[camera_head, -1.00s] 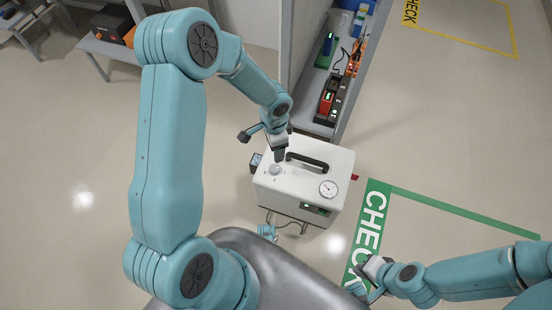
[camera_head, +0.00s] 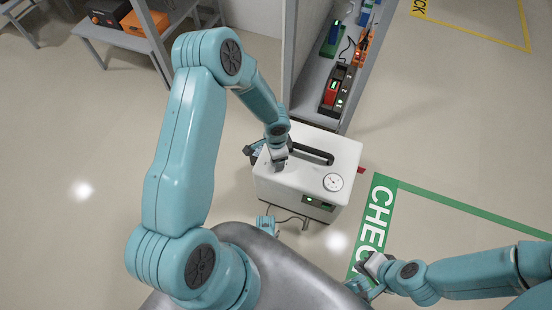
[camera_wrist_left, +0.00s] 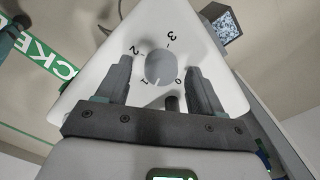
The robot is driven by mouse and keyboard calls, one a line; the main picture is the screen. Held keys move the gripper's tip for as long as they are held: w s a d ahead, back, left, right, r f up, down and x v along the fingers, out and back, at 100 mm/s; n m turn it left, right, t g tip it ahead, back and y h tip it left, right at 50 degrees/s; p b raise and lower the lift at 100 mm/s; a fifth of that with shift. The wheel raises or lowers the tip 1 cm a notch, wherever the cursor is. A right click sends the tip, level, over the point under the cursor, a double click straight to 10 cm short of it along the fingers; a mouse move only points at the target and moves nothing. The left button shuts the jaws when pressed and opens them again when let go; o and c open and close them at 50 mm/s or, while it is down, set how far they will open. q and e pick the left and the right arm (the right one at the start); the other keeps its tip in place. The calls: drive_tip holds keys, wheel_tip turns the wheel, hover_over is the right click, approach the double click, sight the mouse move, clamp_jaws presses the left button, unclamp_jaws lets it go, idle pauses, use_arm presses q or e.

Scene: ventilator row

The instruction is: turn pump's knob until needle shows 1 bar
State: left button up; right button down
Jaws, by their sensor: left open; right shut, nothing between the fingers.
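The pump (camera_head: 325,160) is a white box with a black handle (camera_head: 312,154) and a round gauge (camera_head: 333,182) on top. The gauge's needle is too small to read. In the left wrist view the grey round knob (camera_wrist_left: 160,68) sits on the white top, with 0, 1, 2 and 3 printed around it. A pale mark on its edge appears to point near the 1. My left gripper (camera_head: 279,168) is open at the knob, one finger on each side, and hides it from the head view. I cannot tell whether they touch. My right gripper (camera_head: 364,286) is shut and empty at the lower right.
A grey shelf (camera_head: 308,98) with devices, including a red and black one (camera_head: 334,90), stands just behind the pump. A cable lies on the floor in front of the pump.

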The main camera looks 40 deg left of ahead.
use_arm(q)
drive_tip(key=shift+f, duration=0.4)
drive_tip(key=c, duration=1.1)
drive_tip(key=shift+o, duration=0.2)
drive_tip(key=shift+m+b, duration=0.3)
drive_tip(key=shift+m, duration=0.8)
drive_tip(key=o, duration=1.1)
drive_tip(key=shift+c, duration=0.2)
